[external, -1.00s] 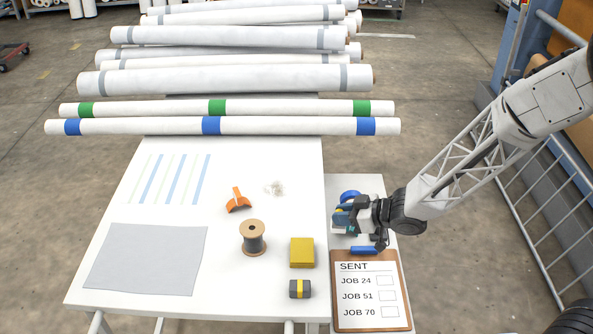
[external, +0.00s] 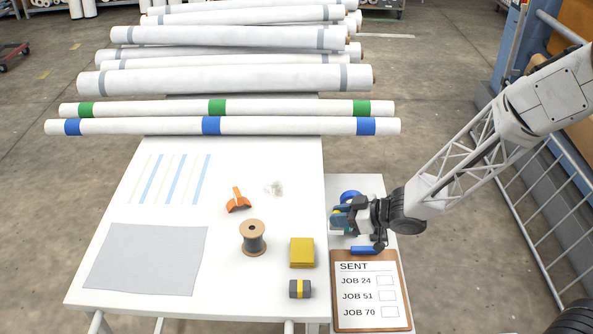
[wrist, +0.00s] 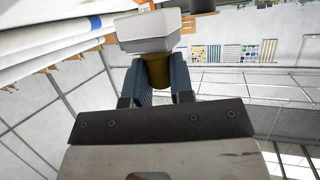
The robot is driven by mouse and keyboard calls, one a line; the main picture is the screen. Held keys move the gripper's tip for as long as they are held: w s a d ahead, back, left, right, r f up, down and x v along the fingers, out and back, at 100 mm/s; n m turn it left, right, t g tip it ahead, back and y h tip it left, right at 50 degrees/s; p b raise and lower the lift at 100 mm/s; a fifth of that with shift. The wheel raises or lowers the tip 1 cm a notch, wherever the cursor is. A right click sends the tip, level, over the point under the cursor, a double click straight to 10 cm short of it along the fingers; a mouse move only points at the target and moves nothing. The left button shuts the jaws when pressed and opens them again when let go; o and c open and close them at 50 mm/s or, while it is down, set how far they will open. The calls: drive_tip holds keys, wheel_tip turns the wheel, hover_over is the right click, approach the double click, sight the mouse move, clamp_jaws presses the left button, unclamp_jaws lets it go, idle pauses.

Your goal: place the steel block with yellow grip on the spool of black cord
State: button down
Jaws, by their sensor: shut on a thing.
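My gripper (external: 343,220) is at the right side table, right of the white table. In the wrist view, my gripper (wrist: 158,80) has its blue fingers shut on the yellow grip (wrist: 157,70) of a pale grey steel block (wrist: 148,32). In the external view the fingers hide most of this block. The spool of black cord (external: 254,243) stands upright on the white table, left of my gripper and apart from it. Its brown top flange with a centre hole is bare.
A yellow pad (external: 302,252) and a dark block with a yellow band (external: 299,289) lie right of the spool. An orange tool (external: 238,203) lies behind it. A clipboard (external: 371,290) and blue items (external: 364,250) are near my gripper. Long rolls (external: 230,126) lie at the back.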

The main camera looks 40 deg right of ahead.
drive_tip(key=s+a+r+n+g+y, duration=0.1)
drive_tip(key=a+r+n+g+y, duration=0.2)
drive_tip(key=a+r, duration=0.4)
drive_tip(key=a+n+y, duration=0.1)
drive_tip(key=a, duration=0.5)
drive_tip(key=shift+r+n, duration=0.15)
drive_tip(key=shift+n, duration=0.15)
drive_tip(key=shift+w, duration=0.1)
hover_over(247, 219)
drive_tip(key=shift+f, duration=0.75)
drive_tip(key=shift+d+f, duration=0.1)
drive_tip(key=shift+f, duration=1.65)
drive_tip(key=shift+f, duration=0.1)
drive_tip(key=c, duration=1)
unclamp_jaws()
